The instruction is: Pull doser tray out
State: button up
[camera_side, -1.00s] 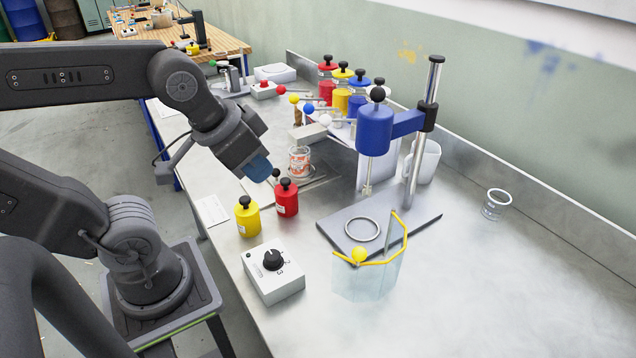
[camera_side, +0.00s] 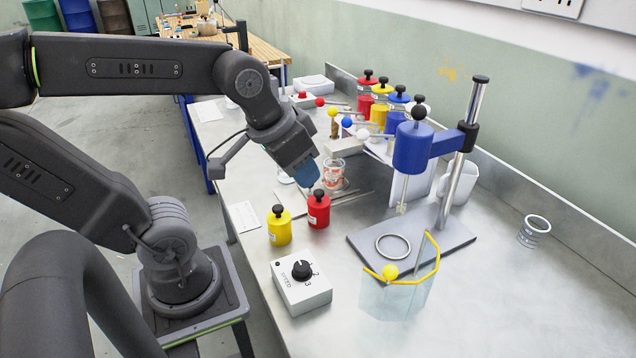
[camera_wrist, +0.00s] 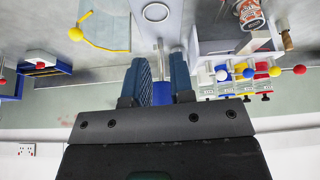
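The doser, with several coloured ball levers (camera_side: 346,122) and several canisters on top, stands at the back centre. A glass jar (camera_side: 334,174) with orange print stands at its foot, on what looks like the low, flat doser tray (camera_side: 350,196). The tray's handle is hard to make out. My gripper (camera_side: 306,174) has blue fingers and hangs in front and left of the jar, above the red canister. In the wrist view, the fingers (camera_wrist: 161,78) are apart with nothing between them. The jar (camera_wrist: 250,14) also shows there at the upper right.
A red canister (camera_side: 318,211) and a yellow canister (camera_side: 279,228) stand close under my gripper. A dial box (camera_side: 301,286) is nearer. A blue stirrer stand (camera_side: 413,148) and clear guard with yellow rim (camera_side: 395,295) stand right.

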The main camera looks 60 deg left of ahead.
jog(key=shift+o, duration=1.4)
jog(key=w+a+n+g, duration=0.1)
jog(key=w+a+n, duration=0.1)
jog(key=w+a, duration=0.3)
jog(key=shift+a+f+n, duration=0.15)
jog(key=shift+f+n, duration=0.1)
jog(key=shift+n, duration=0.15)
jog(key=shift+o, duration=1.2)
jog(key=w+a+f+n+g, duration=0.1)
jog(key=w+a+f+n, duration=0.1)
jog(key=a, duration=0.5)
jog(key=shift+w+a+n+g, duration=0.25)
jog(key=shift+w+n, duration=0.25)
jog(key=shift+w, duration=0.4)
jog(key=w+a+f+n+h, duration=0.15)
jog(key=a+f+n, duration=0.35)
jog(key=a, duration=0.8)
jog(key=shift+m+g, duration=0.3)
jog(key=shift+g, duration=0.15)
jog(key=f, duration=0.4)
jog(key=w+f, duration=0.1)
jog(key=f, duration=0.4)
jog(key=w+d+f, duration=0.1)
jog(key=f, duration=0.4)
jog(key=shift+f, duration=0.25)
jog(key=shift+c, duration=0.5)
grip_shut()
